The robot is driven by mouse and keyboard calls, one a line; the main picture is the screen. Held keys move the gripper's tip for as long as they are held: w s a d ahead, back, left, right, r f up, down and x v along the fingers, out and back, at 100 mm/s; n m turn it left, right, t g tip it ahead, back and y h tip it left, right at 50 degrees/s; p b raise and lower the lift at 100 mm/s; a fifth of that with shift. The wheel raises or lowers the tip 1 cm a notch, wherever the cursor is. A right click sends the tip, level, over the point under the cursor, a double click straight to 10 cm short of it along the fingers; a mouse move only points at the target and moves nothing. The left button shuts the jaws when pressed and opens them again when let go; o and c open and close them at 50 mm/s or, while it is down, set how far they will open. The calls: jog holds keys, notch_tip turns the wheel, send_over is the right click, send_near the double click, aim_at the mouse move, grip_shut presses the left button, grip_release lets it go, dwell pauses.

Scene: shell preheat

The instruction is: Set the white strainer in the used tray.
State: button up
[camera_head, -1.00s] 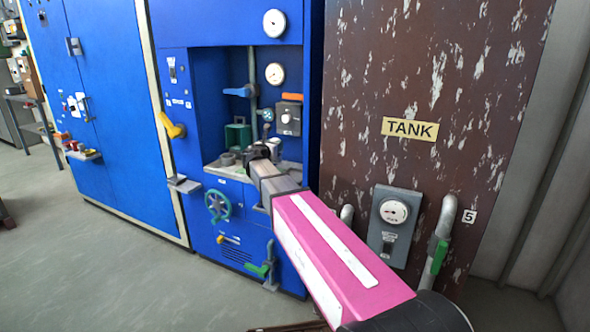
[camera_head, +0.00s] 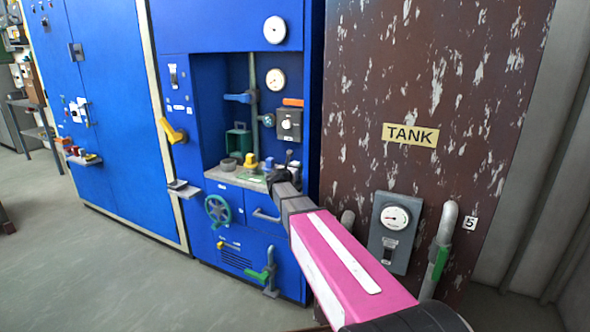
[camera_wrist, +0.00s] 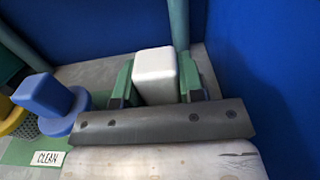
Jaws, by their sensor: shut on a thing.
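My gripper (camera_wrist: 155,80) is shut on a white block-shaped piece (camera_wrist: 153,68), which looks like the handle of the white strainer. Its green fingers lie on both sides of it. The strainer's lower part is hidden behind my gripper. In the head view my gripper (camera_head: 280,177) is at the right end of the alcove's counter. A green tray (camera_wrist: 22,151) with a "CLEAN" label lies at the left in the wrist view. A blue strainer (camera_wrist: 45,95) and a yellow strainer (camera_wrist: 12,118) stand there. I cannot make out the used tray.
The blue alcove wall (camera_wrist: 265,75) is close on the right of my gripper. A green pipe (camera_wrist: 179,22) rises behind the held piece. A grey round dish (camera_head: 229,164) and a dark green holder (camera_head: 238,140) stand farther left on the counter (camera_head: 214,174).

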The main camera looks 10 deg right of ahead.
jog(key=shift+f, duration=0.15)
jog(key=o, duration=0.9)
jog(key=shift+o, duration=0.2)
jog(key=shift+s+a, duration=0.15)
jog(key=shift+s, duration=0.1)
jog(key=v, duration=1.1)
jog(key=shift+s+a, duration=0.15)
jog(key=shift+s, duration=0.05)
